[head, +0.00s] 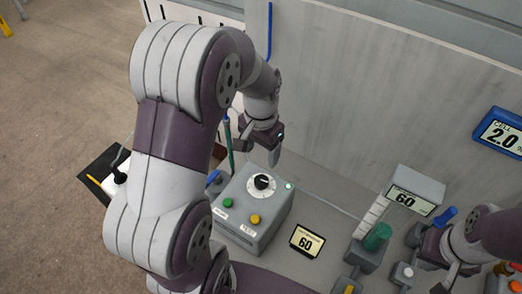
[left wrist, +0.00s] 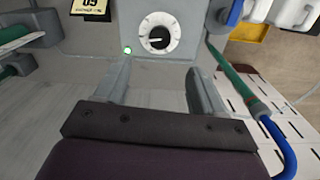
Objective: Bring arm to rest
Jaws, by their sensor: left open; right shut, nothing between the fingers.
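My left arm (head: 170,150) rises across the left of the head view and bends over at the top. Its gripper (head: 260,148) points down above the rear of a grey control box (head: 236,232). In the left wrist view, the left gripper (left wrist: 158,88) has its two fingers wide apart with nothing between them. The box's round white dial (left wrist: 159,34) shows beyond the fingertips, apart from them. My right gripper (head: 449,276) is low at the right of the head view, by small fixtures. It is shut, its tips partly hard to make out.
The box carries a dial (head: 261,185), a green button (head: 228,202) and a yellow button (head: 255,219). A small display reading 60 (head: 306,242) stands beside it. A stand with a green cylinder (head: 377,236) is further right. A grey wall (head: 350,100) rises behind.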

